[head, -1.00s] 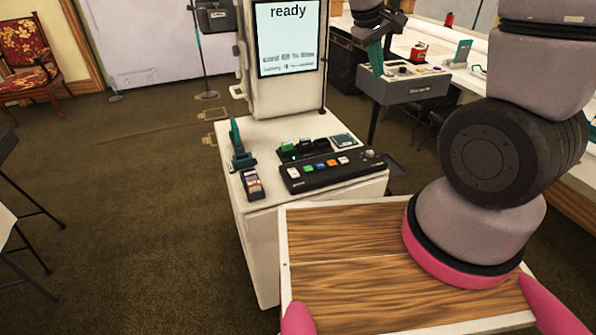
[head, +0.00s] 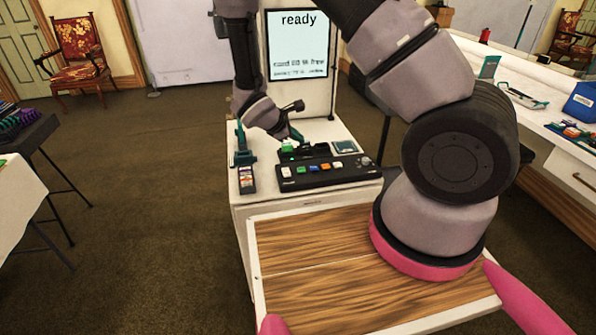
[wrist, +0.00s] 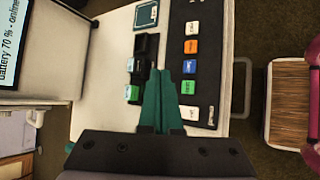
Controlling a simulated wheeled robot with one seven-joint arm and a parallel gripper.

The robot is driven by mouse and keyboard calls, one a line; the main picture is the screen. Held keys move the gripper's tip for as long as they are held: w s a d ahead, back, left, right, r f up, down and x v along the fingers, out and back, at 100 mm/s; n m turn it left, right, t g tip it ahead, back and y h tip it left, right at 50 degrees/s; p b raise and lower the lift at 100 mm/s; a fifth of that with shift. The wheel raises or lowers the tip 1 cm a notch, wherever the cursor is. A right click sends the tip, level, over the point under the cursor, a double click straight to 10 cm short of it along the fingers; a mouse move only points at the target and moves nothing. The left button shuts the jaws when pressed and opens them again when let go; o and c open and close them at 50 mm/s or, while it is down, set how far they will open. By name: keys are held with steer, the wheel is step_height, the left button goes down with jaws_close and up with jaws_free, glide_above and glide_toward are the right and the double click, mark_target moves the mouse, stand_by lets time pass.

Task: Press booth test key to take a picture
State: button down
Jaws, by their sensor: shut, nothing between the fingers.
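The black key panel (head: 345,181) lies on the white booth counter, with a row of coloured keys and a knob. The wrist view shows a white key (wrist: 192,28), an orange key (wrist: 191,46), a blue key (wrist: 189,66), a green key (wrist: 188,87) and another white key (wrist: 189,112). Their labels are too small to read surely, so I cannot tell which is the test key. My gripper (wrist: 163,72) is shut and empty, its teal fingers over the panel's edge beside the blue and green keys. The booth screen (head: 297,35) reads "ready".
A black holder (wrist: 147,50) with green-topped small items sits beside the panel. A teal stand (head: 241,148) and a small card box (head: 247,180) are at the counter's left. My wooden-topped tray (head: 300,240) is in front. A side table stands left.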

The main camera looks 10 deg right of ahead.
mark_target(298, 171)
steer(key=shift+f, duration=0.1)
steer(key=shift+f, duration=4.3)
steer(key=shift+f, duration=0.1)
steer(key=shift+f, duration=0.3)
steer(key=shift+f, duration=0.4)
steer(key=shift+r, duration=0.85)
steer(key=shift+r, duration=2.5)
